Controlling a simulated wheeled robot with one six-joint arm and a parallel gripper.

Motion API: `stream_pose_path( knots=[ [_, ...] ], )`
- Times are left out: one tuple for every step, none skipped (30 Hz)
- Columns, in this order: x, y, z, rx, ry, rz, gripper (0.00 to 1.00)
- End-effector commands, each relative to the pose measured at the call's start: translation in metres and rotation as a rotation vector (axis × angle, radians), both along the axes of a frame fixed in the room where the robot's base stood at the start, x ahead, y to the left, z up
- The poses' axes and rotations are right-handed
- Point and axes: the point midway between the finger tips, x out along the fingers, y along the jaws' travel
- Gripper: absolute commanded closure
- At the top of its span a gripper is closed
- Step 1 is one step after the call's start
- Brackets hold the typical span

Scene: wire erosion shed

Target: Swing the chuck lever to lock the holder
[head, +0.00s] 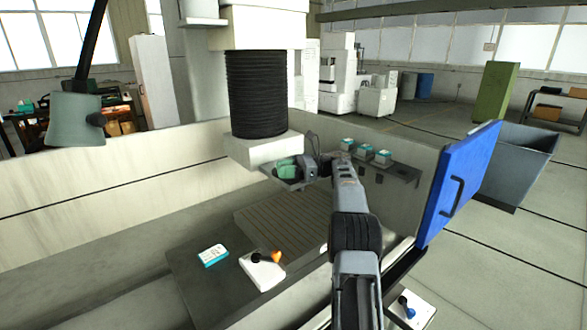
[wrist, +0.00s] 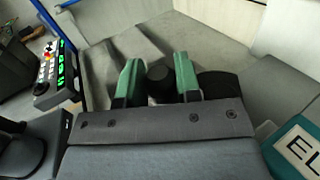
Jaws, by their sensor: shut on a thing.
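My gripper (head: 288,171) is at the underside of the machine's white head block (head: 262,150), at the end of my outstretched arm. In the wrist view my gripper (wrist: 158,78) has its two green fingers on either side of a dark round knob (wrist: 160,80), and is shut on it. The knob looks like the end of the chuck lever. The rest of the lever is hidden behind the gripper body. I cannot make out the holder or how far the lever is turned.
A slotted plate (head: 285,220) lies below. Near it are a teal-and-white box (head: 213,255) and a white block with an orange-tipped lever (head: 262,270). Several boxes (head: 365,154) sit on a rack behind my arm. A blue door (head: 458,185) stands open at right.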

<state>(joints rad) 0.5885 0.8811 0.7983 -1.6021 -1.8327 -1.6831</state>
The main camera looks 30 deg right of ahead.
Motion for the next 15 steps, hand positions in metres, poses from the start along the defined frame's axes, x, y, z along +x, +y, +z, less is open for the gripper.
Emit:
stream_pose_path(
  knots=[
    [0.0005, 0.0026, -0.0003, 0.002, 0.000, 0.010, 1.00],
    [0.0006, 0.0032, -0.0002, 0.002, 0.000, 0.013, 1.00],
    [0.0007, 0.0037, -0.0001, 0.002, -0.001, 0.015, 1.00],
    [0.0008, 0.0040, -0.0001, 0.002, -0.001, 0.016, 1.00],
    [0.0008, 0.0040, -0.0001, 0.002, -0.001, 0.017, 1.00],
    [0.0007, 0.0041, 0.0000, 0.003, -0.001, 0.017, 1.00],
    [0.0007, 0.0041, 0.0000, 0.003, -0.001, 0.017, 1.00],
    [0.0007, 0.0040, 0.0000, 0.003, -0.001, 0.016, 1.00],
    [0.0007, 0.0039, 0.0001, 0.003, -0.001, 0.016, 1.00],
    [0.0007, 0.0039, 0.0001, 0.003, -0.001, 0.016, 1.00],
    [0.0006, 0.0038, 0.0001, 0.003, -0.001, 0.016, 1.00],
    [0.0007, 0.0037, 0.0002, 0.003, -0.001, 0.016, 1.00],
    [0.0007, 0.0037, 0.0002, 0.003, -0.001, 0.015, 1.00],
    [0.0007, 0.0036, 0.0002, 0.003, -0.001, 0.015, 0.66],
    [0.0006, 0.0033, 0.0003, 0.003, -0.002, 0.015, 0.62]
  ],
)
